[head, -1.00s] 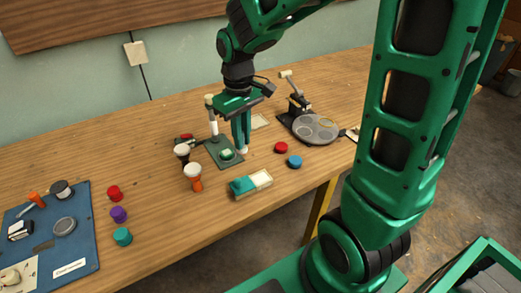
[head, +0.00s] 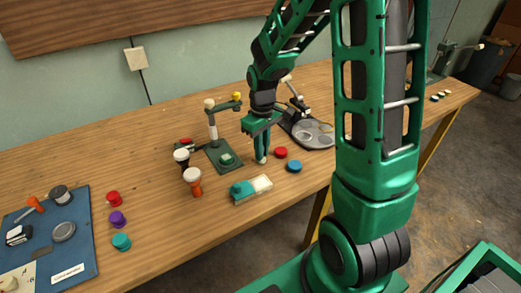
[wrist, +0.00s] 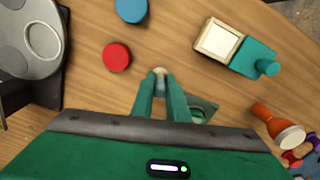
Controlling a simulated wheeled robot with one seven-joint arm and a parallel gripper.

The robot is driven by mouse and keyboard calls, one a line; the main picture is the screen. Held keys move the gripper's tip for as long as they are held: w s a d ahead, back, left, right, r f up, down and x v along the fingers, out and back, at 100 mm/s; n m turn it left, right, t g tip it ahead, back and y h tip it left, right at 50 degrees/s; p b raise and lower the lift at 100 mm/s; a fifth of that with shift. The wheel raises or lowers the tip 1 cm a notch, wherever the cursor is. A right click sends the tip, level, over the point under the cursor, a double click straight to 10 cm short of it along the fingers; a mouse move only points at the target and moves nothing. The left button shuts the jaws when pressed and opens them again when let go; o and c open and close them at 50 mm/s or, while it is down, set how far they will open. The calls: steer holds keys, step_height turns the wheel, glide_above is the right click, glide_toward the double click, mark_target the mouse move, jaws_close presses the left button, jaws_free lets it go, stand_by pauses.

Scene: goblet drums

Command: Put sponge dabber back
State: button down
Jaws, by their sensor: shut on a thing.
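My gripper (head: 262,154) is above the wooden table, between the green stand and the red disc. Its fingers are shut on a small pale-tipped piece, probably the sponge dabber (wrist: 160,72), which shows between the fingertips in the wrist view. The fingers hide most of it, so its full shape cannot be told. In the head view its pale end shows low at the fingertips, close to the tabletop; whether it touches cannot be told.
A green stand (head: 213,134) with a post is left of my gripper. A red disc (head: 281,153), a blue disc (head: 294,166) and a grey round plate press (head: 312,134) lie right. A teal-and-cream box (head: 262,183) is in front. A blue mat (head: 80,240) with tools lies far left.

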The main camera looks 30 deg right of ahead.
steer(key=shift+f, duration=0.15)
steer(key=c, duration=1.7)
jaws_free()
step_height(320, 180, up, 12)
steer(key=shift+r, duration=0.2)
steer(key=s+d+m, duration=0.2)
steer(key=s+m, duration=0.1)
steer(key=s, duration=0.5)
steer(key=s+d+r+m, duration=0.1)
steer(key=s+d+m, duration=0.1)
steer(key=s, duration=0.7)
steer(key=s+d+m, duration=0.3)
steer(key=s+m, duration=0.1)
steer(key=s, duration=0.4)
steer(key=shift+s+r+m, duration=0.2)
steer(key=shift+s+m, duration=0.05)
steer(key=shift+m, duration=0.05)
